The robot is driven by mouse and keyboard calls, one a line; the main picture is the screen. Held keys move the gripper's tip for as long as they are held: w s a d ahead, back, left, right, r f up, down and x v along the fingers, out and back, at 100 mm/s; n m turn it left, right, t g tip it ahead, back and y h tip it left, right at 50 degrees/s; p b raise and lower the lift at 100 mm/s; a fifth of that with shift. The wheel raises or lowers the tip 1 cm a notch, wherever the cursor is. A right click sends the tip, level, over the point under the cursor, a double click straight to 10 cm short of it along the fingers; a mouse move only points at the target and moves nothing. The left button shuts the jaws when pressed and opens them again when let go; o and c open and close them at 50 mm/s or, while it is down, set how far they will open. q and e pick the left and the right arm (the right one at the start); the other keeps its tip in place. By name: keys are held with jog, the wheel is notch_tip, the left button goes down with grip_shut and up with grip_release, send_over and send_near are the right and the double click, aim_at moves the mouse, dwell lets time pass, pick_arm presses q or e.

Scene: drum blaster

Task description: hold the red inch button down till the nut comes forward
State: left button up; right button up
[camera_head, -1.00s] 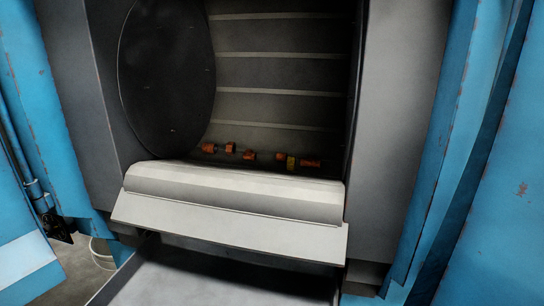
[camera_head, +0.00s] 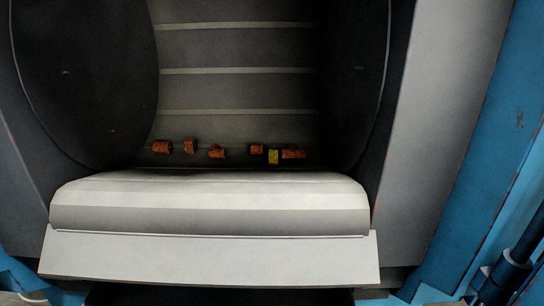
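No red inch button shows in this view. A yellow piece (camera_head: 273,156), which may be the nut, lies in the bottom of the drum (camera_head: 240,92) towards the right, just behind the pale front lip (camera_head: 210,196). It sits close against a rusty orange part (camera_head: 293,153) on its right. It is too small to tell its exact shape. Neither of my grippers is in view.
Several rusty orange parts, such as one at the left end (camera_head: 162,147), lie in a row along the drum floor. A pale sloped plate (camera_head: 210,255) hangs below the lip. Blue machine framing (camera_head: 490,160) stands at the right.

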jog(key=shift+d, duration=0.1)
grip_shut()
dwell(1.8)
